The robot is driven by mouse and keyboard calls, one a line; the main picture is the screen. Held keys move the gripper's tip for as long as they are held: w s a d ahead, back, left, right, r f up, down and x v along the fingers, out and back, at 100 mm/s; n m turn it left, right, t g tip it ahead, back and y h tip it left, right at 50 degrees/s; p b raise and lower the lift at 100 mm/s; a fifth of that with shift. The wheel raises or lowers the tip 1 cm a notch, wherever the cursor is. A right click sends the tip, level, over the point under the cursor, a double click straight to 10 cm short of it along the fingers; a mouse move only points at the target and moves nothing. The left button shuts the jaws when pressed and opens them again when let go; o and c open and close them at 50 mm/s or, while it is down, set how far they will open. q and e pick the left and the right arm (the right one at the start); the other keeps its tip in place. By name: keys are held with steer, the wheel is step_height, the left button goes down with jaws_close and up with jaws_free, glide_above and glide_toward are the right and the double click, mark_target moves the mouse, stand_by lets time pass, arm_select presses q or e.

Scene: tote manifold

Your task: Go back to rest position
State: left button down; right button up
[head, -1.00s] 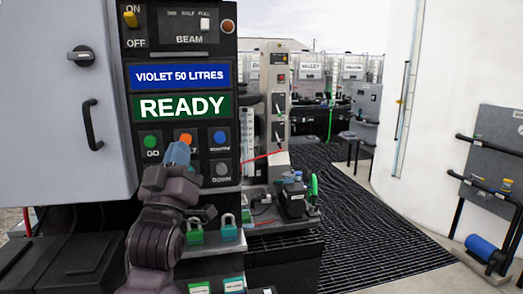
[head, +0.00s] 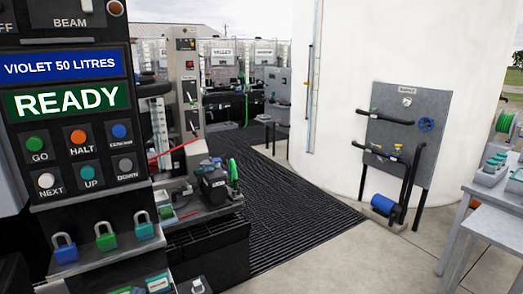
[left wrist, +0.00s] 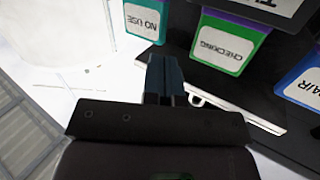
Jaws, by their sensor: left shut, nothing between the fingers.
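My left gripper (left wrist: 165,80) shows in the left wrist view, its dark fingers shut together with nothing between them. It is in front of a dark panel edge with hanging tags: a teal "NO USE" tag (left wrist: 146,20), a green "CHECKING" tag (left wrist: 228,42) and a blue-edged tag (left wrist: 304,88). I cannot make out the left gripper in the head view. My right gripper is in neither view. In the head view a black control panel (head: 118,185) at the left has a blue "VIOLET 50 LITRES" sign (head: 62,66), a green "READY" sign (head: 66,100) and several buttons.
Several padlocks (head: 106,236) stand on the ledge below the buttons. A bench with a black device (head: 214,187) is right of the panel. Black ribbed matting (head: 290,205) runs back beside a white tank (head: 350,60). A grey board (head: 400,135) and table (head: 490,215) stand right.

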arm_select(q)
steer(key=s+f+g, duration=0.5)
steer(key=s+f, duration=1.3)
steer(key=shift+a+f, duration=0.3)
steer(key=shift+s, duration=0.1)
